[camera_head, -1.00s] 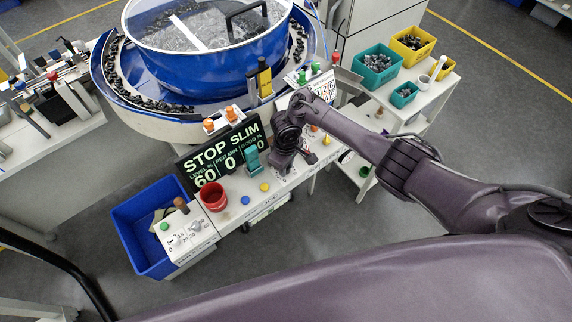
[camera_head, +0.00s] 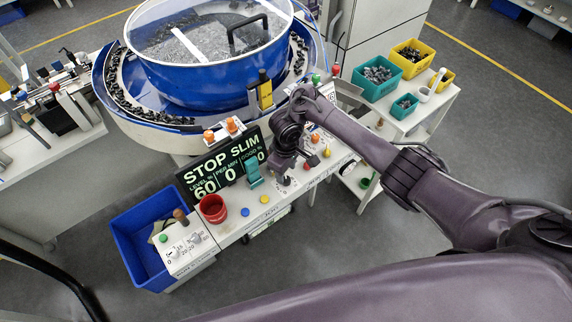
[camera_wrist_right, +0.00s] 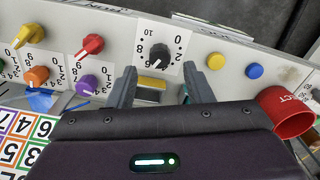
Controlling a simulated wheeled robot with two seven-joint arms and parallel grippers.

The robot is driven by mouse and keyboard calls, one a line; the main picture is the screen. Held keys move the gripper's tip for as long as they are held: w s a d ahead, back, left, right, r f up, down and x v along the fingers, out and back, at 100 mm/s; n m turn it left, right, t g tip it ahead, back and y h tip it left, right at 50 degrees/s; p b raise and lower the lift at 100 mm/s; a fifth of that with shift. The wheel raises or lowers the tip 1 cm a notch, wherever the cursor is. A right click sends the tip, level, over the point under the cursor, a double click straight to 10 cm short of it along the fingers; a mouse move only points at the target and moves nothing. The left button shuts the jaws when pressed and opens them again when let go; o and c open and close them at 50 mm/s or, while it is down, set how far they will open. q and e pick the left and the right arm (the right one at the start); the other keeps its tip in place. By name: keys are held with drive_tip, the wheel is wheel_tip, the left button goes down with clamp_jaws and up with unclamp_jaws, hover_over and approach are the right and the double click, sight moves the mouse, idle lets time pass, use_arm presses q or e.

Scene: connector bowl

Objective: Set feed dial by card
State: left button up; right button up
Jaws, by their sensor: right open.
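The black feed dial (camera_wrist_right: 160,54) sits on a white scale plate with numbers around it. Its white pointer mark faces the lower part of the scale. My right gripper (camera_wrist_right: 161,88) is open and empty, with its fingers on either side below the dial in the wrist view, apart from it. In the head view the right gripper (camera_head: 284,178) hangs over the panel and hides some of it. A card with coloured numbers (camera_wrist_right: 30,138) lies at the lower left of the wrist view, partly cut off. My left gripper is not in view.
Red (camera_wrist_right: 90,44), yellow (camera_wrist_right: 30,34), orange (camera_wrist_right: 37,75) and purple (camera_wrist_right: 87,84) knobs stand left of the dial. A screen (camera_head: 220,165) reads STOP SLIM, level 60.

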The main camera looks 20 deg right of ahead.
sight(286, 178)
drive_tip(key=r, duration=0.2)
drive_tip(key=shift+w+a+r+b, duration=0.15)
drive_tip(key=shift+w+r+b, duration=0.15)
drive_tip(key=shift+w, duration=0.1)
drive_tip(key=shift+s+r, duration=0.1)
drive_tip(key=shift+r, duration=0.15)
drive_tip(key=shift+s+r, duration=0.15)
drive_tip(key=shift+s, duration=0.1)
